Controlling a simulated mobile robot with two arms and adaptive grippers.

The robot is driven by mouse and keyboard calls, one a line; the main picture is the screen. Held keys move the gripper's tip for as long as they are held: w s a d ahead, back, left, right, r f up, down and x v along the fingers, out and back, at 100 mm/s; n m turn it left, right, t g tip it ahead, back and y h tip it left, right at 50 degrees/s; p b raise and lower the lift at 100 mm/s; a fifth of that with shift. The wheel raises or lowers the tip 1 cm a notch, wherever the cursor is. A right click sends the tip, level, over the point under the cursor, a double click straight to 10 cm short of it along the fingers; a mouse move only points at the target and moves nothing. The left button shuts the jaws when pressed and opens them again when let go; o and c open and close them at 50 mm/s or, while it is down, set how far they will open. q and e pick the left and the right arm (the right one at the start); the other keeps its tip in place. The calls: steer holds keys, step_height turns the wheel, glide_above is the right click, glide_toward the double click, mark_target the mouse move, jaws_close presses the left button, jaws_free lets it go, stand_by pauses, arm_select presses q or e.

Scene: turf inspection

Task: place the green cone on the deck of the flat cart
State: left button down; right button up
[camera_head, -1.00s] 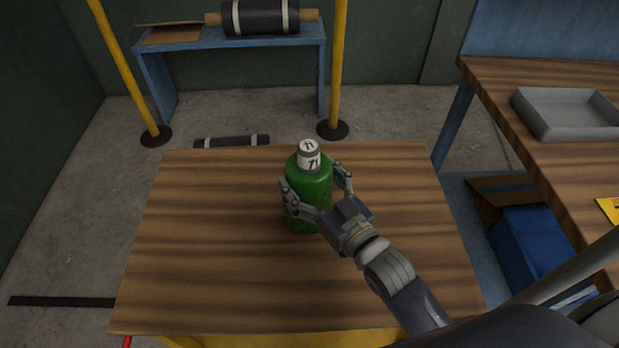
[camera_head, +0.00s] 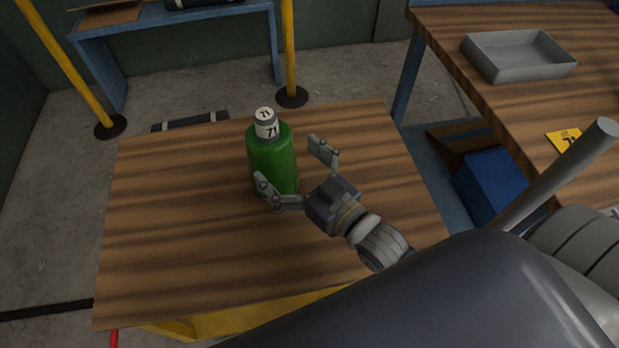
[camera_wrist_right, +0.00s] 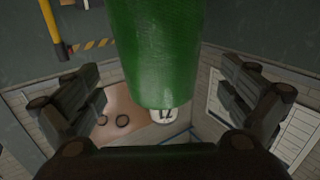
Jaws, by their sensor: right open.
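The green cone (camera_head: 270,155) looks like a green bottle with a white and grey top marked 71. It stands upright on a wooden deck (camera_head: 180,235) with a yellow frame below, seemingly the flat cart's. My right gripper (camera_head: 290,168) is open at the green thing's lower right side. One fingertip is in front of its base and the other is off to its right. In the right wrist view the green body (camera_wrist_right: 155,50) hangs between the spread fingers, with gaps on both sides. My left gripper is not in view.
A wooden table at the right holds a grey tray (camera_head: 518,55) and a yellow card (camera_head: 563,139). A blue box (camera_head: 490,187) is below it. Two yellow posts and a blue bench (camera_head: 175,20) stand behind. The deck's left part is clear.

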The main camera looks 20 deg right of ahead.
steer(key=v, duration=0.7)
stand_by(0.3)
